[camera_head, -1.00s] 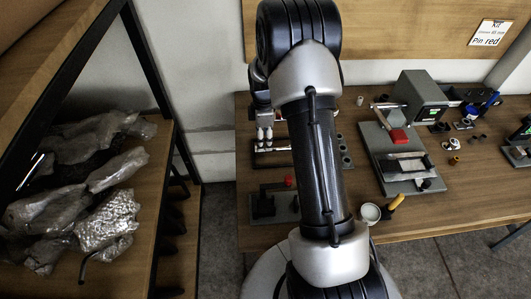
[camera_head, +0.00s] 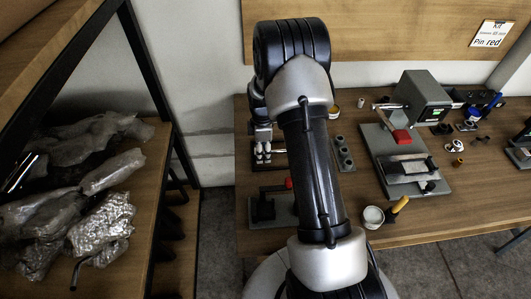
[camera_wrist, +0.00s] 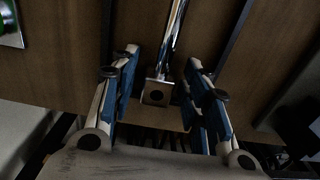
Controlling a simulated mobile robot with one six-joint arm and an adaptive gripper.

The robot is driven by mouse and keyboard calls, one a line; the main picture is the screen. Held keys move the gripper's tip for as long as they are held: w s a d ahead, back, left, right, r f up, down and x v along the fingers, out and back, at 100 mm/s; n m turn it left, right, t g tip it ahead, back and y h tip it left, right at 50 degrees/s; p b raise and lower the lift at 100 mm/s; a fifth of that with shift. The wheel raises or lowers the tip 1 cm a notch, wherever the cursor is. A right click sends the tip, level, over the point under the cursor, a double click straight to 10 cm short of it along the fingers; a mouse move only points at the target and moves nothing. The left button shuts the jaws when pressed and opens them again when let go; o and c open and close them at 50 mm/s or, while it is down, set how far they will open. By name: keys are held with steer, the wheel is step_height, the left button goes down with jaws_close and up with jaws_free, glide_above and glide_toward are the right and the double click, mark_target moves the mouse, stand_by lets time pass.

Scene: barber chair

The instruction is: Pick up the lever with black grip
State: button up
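In the wrist view a shiny chrome rod (camera_wrist: 174,38) ends in a square metal block (camera_wrist: 156,93) with a round hole. It looks like part of the lever; I cannot make out a black grip on it. My gripper (camera_wrist: 165,88) is open, its blue-padded fingers on either side of the block, with gaps visible. In the head view my gripper (camera_head: 262,148) is low over the left end of the wooden table (camera_head: 350,225), partly hidden by my arm. I cannot pick out the lever for sure in that view.
A grey machine (camera_head: 422,97) and its base plate with a red block (camera_head: 401,136) stand right of my arm. Wrapped parts (camera_head: 105,225) fill the left shelf.

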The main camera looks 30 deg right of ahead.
jaws_close()
stand_by(0.3)
steer(key=shift+r, duration=0.15)
